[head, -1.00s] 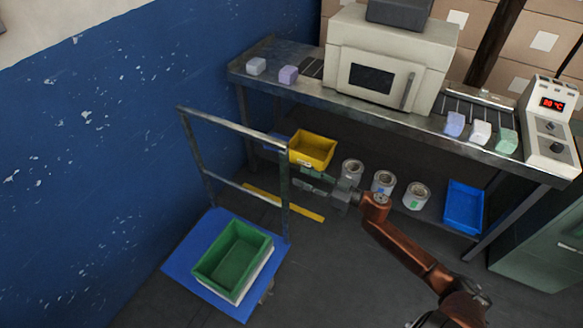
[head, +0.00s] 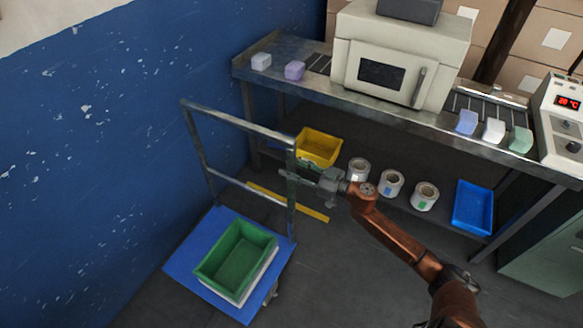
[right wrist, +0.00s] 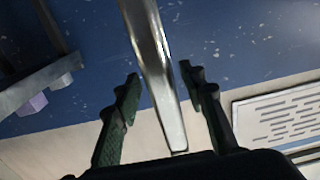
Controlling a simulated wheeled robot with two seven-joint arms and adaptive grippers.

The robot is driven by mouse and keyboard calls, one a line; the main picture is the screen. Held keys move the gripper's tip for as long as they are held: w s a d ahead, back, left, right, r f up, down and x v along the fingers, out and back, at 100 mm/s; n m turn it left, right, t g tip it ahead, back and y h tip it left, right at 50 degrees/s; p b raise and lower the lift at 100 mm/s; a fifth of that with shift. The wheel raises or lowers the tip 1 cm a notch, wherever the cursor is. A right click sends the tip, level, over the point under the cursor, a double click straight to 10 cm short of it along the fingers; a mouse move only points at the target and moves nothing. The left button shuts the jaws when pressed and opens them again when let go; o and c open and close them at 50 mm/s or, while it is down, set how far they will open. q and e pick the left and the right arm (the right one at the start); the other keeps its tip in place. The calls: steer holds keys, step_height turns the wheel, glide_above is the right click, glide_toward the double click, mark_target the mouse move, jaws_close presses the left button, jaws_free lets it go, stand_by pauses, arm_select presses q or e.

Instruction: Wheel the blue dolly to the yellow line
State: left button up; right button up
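The blue dolly (head: 188,257) stands on the floor at lower left in the head view, with its grey metal handle frame (head: 233,122) upright at the platform's far side. The yellow line (head: 312,211) lies on the floor beyond the dolly, partly behind the frame's right post. My right gripper (head: 292,178) is at that post. In the right wrist view, its two green fingers (right wrist: 160,72) stand apart on either side of a metal bar (right wrist: 152,65), with a gap showing on each side. My left gripper is not in view.
A green bin (head: 268,243) rests on the dolly. A blue wall (head: 80,150) is on the left. A metal bench (head: 425,117) stands behind, with a yellow bin (head: 325,141), several rolls and a blue tray (head: 473,205) below. The floor right of the dolly looks clear.

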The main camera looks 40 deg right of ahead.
steer(key=shift+c, duration=0.2)
jaws_close()
stand_by(0.4)
